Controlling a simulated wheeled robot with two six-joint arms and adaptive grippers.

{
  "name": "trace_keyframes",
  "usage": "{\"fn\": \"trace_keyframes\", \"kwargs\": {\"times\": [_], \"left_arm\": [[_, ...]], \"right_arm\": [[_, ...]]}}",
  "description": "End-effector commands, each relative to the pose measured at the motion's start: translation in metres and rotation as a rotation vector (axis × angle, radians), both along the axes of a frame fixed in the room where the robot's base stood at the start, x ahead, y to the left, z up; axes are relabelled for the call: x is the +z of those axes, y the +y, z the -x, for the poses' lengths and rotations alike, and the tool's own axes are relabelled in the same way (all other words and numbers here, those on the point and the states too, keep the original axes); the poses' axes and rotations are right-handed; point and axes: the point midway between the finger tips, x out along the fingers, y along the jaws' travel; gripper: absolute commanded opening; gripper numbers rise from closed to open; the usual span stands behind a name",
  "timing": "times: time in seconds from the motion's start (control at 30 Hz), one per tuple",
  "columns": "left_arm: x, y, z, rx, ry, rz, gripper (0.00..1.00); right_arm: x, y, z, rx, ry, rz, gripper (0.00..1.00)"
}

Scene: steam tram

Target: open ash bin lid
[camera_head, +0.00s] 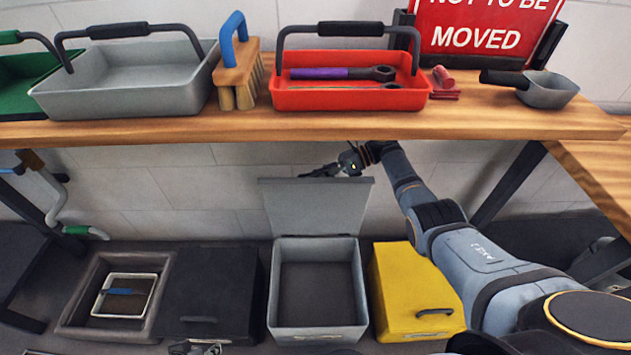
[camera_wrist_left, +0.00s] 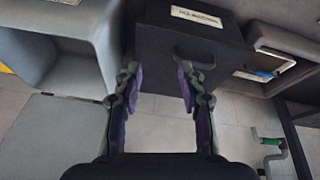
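The grey bin (camera_head: 318,312), which I take to be the ash bin, stands on the floor with its lid (camera_head: 320,208) raised behind it. Its dark inside shows. My right gripper (camera_head: 318,171), on the arm from the right, is at the lid's top edge; whether it touches, or is open or shut, I cannot tell. My left gripper (camera_head: 184,347) is mostly cut off at the bottom edge, by the dark bin (camera_head: 212,285). In the left wrist view its fingers (camera_wrist_left: 159,85) are apart and empty, with the grey lid (camera_wrist_left: 50,135) at lower left.
A closed yellow bin (camera_head: 412,285) is right of the grey bin. A framed tray (camera_head: 123,295) lies left of the dark bin. The wooden shelf (camera_head: 330,126) above holds a red toolbox (camera_head: 345,98), a grey toolbox (camera_head: 125,95) and a brush (camera_head: 237,72).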

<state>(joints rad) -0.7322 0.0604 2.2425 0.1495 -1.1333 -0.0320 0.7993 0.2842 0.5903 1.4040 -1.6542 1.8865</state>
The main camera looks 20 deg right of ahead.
Motion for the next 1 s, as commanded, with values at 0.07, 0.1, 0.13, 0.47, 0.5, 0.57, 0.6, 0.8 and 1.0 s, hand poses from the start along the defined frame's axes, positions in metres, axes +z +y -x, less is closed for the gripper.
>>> {"fn": "trace_keyframes", "kwargs": {"times": [0.07,0.1,0.13,0.47,0.5,0.57,0.6,0.8,1.0], "left_arm": [[-0.006,-0.001,0.000,0.002,-0.018,0.006,0.40],[-0.008,-0.002,-0.001,0.004,-0.026,0.009,0.40],[-0.009,-0.002,-0.001,0.005,-0.034,0.011,0.40],[-0.012,-0.004,-0.018,0.020,-0.156,0.029,0.40],[-0.010,-0.004,-0.023,0.022,-0.178,0.030,0.40],[0.004,-0.002,-0.043,0.027,-0.264,0.025,0.40],[0.011,-0.001,-0.054,0.030,-0.311,0.022,0.40],[0.045,0.002,-0.091,0.041,-0.494,0.014,0.40],[0.066,0.004,-0.109,0.046,-0.598,0.011,0.40]], "right_arm": [[-0.002,-0.001,-0.003,0.000,-0.001,0.001,0.00],[-0.002,-0.001,-0.004,0.000,-0.001,0.001,0.00],[-0.002,-0.002,-0.005,0.000,-0.002,0.001,0.00],[-0.004,-0.004,-0.012,0.000,-0.002,0.002,0.00],[-0.004,-0.004,-0.013,0.000,-0.003,0.001,0.00],[-0.004,-0.005,-0.014,0.000,-0.002,0.001,0.00],[-0.004,-0.005,-0.015,0.000,-0.003,0.001,0.00],[-0.004,-0.006,-0.018,0.000,-0.003,0.001,0.00],[-0.003,-0.006,-0.020,0.000,-0.003,0.000,0.00]]}}
